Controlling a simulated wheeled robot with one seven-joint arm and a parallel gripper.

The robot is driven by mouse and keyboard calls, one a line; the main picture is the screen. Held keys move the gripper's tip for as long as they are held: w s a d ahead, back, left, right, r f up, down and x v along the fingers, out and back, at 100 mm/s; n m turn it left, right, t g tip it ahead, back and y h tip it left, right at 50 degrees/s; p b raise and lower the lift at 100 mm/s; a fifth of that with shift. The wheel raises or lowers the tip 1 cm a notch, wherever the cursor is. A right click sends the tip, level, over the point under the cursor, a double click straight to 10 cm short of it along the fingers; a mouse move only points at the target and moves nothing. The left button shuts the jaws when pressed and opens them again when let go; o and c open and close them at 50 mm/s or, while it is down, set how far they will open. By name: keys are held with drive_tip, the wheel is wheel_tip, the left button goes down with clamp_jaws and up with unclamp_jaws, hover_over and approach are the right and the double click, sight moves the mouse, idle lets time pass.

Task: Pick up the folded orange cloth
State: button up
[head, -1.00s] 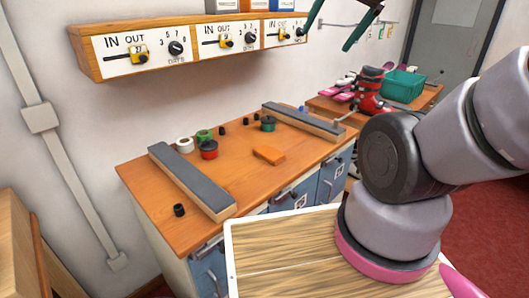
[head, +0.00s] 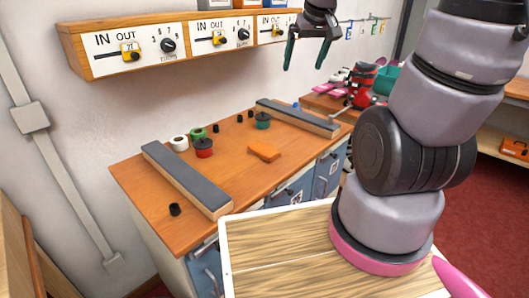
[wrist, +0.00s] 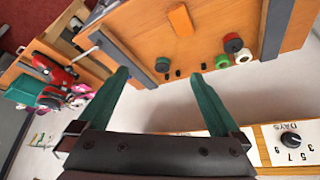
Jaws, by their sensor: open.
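The folded orange cloth (head: 264,152) lies flat on the wooden bench top (head: 235,178), between two grey-topped rails. It also shows in the wrist view (wrist: 180,20), near the top edge. My gripper (head: 308,58) is high above the back of the bench, close to the wall unit, well apart from the cloth. Its two green fingers are spread with nothing between them; they also show in the wrist view (wrist: 160,88).
Grey-topped rails stand at the bench's left (head: 185,178) and right (head: 297,117). Red (head: 203,148) and green (head: 263,121) round containers, tape rolls (head: 179,142) and small black pegs are behind the cloth. A wall box with dials (head: 180,45) hangs above.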

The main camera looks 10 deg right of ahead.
drive_tip(key=w+a+f+n+g, duration=0.1)
drive_tip(key=w+f+n, duration=0.45)
drive_tip(key=f, duration=0.75)
drive_tip(key=n+y, duration=0.1)
drive_tip(key=y, duration=0.1)
approach(265, 148)
drive_tip(key=shift+w+a+f+g, duration=0.1)
drive_tip(key=shift+w+f+g, duration=0.15)
drive_tip(key=shift+f, duration=0.3)
drive_tip(key=shift+w+a+f+g, duration=0.1)
drive_tip(key=shift+w+f+g, duration=0.1)
drive_tip(key=shift+f, duration=0.3)
drive_tip(key=shift+x, duration=3.1)
drive_tip(key=shift+w+r, duration=0.1)
drive_tip(key=shift+w, duration=0.1)
drive_tip(key=c, duration=1.2)
wheel_tip(265, 148, up, 10)
drive_tip(key=shift+c, duration=0.3)
